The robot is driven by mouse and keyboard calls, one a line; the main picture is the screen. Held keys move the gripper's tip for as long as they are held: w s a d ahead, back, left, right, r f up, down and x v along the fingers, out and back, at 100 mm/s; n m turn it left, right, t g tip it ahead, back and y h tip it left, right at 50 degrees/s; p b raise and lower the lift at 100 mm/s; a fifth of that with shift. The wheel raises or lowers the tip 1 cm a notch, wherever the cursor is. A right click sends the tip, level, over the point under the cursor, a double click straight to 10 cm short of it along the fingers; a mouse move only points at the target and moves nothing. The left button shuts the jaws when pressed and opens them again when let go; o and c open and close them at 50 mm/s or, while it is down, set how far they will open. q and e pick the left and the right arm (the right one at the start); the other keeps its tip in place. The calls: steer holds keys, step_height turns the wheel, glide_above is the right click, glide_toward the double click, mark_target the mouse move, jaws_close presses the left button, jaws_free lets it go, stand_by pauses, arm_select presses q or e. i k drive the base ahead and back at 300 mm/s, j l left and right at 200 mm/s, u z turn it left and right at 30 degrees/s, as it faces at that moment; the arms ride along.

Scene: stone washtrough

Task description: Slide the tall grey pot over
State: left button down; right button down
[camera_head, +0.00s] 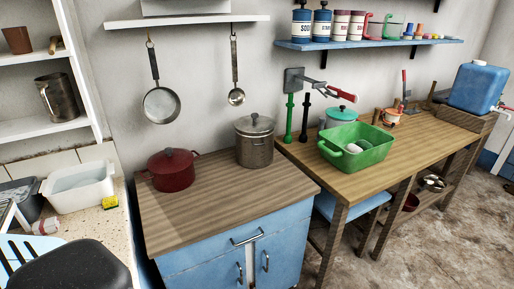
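The tall grey pot (254,148) stands upright with its lid on, near the back right corner of the wooden top of the blue cabinet (220,205). It looks like dull metal with a small knob on the lid. Neither of my grippers shows in the head view. Nothing touches the pot from the front.
A dark red lidded pot (171,170) stands to its left on the same top. The front of that top is bare. A wooden table (350,183) with a green basin (356,146) adjoins on the right. A pan (161,104) and ladle (236,96) hang above.

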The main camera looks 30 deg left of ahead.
mark_target(253, 151)
steer(key=i+l+u, duration=0.1)
steer(key=u, duration=0.25)
steer(key=i+l+u, duration=0.15)
steer(key=u, duration=0.2)
steer(key=i+l+u, duration=0.2)
steer(key=u, duration=0.15)
steer(key=i+l+u, duration=0.15)
steer(key=l, duration=0.15)
steer(key=i+l+u, duration=0.1)
steer(key=l, duration=0.2)
steer(key=i+l+u, duration=0.15)
steer(key=l, duration=0.15)
steer(key=i+l, duration=0.1)
steer(key=l, duration=0.35)
steer(key=i+l, duration=0.15)
steer(key=l, duration=0.25)
steer(key=i+l, duration=0.1)
steer(key=l, duration=0.35)
steer(key=i+l, duration=0.1)
steer(key=l, duration=0.3)
steer(key=u, duration=0.05)
